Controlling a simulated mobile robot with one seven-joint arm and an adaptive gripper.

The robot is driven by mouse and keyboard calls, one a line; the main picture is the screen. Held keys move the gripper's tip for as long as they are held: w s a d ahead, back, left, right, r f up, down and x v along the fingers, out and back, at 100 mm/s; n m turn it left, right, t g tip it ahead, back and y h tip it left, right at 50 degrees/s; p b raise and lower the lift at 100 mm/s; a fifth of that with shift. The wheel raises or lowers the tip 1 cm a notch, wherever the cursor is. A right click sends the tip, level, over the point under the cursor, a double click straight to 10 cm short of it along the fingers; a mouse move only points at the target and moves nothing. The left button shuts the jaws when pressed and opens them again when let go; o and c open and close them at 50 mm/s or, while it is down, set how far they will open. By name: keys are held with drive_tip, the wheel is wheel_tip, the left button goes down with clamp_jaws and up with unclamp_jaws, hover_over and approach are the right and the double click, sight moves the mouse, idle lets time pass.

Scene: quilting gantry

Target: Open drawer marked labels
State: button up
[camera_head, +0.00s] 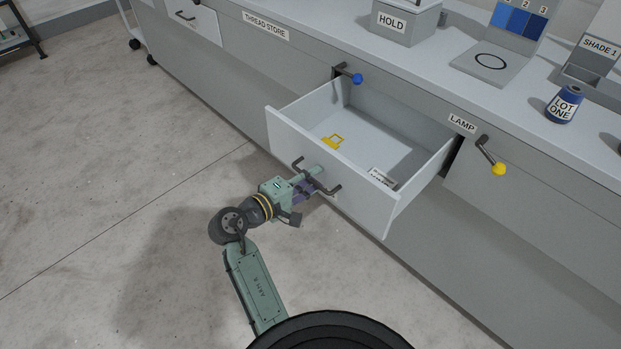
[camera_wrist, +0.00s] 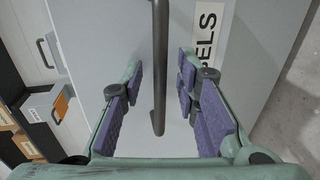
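The drawer (camera_head: 290,135) stands well out from the counter, its inside visible from above. In the wrist view its pale front (camera_wrist: 250,70) bears a partly hidden label (camera_wrist: 209,30) with the end "ELS" readable. Its dark bar handle (camera_wrist: 159,60) runs between the fingers of my gripper (camera_wrist: 160,80). The fingers, with purple pads, are apart, with a gap on both sides of the bar. In the head view my gripper (camera_head: 308,182) is at the handle (camera_head: 330,190), which it partly covers.
A yellow item (camera_head: 333,142) and a small printed card (camera_head: 382,177) lie in the drawer. A blue-knobbed lever (camera_head: 357,78) and a yellow-knobbed lever (camera_head: 498,168) flank it on the counter front. The floor (camera_head: 130,130) to the left is clear.

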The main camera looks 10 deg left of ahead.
drive_tip(key=v, duration=1.2)
idle(0.4)
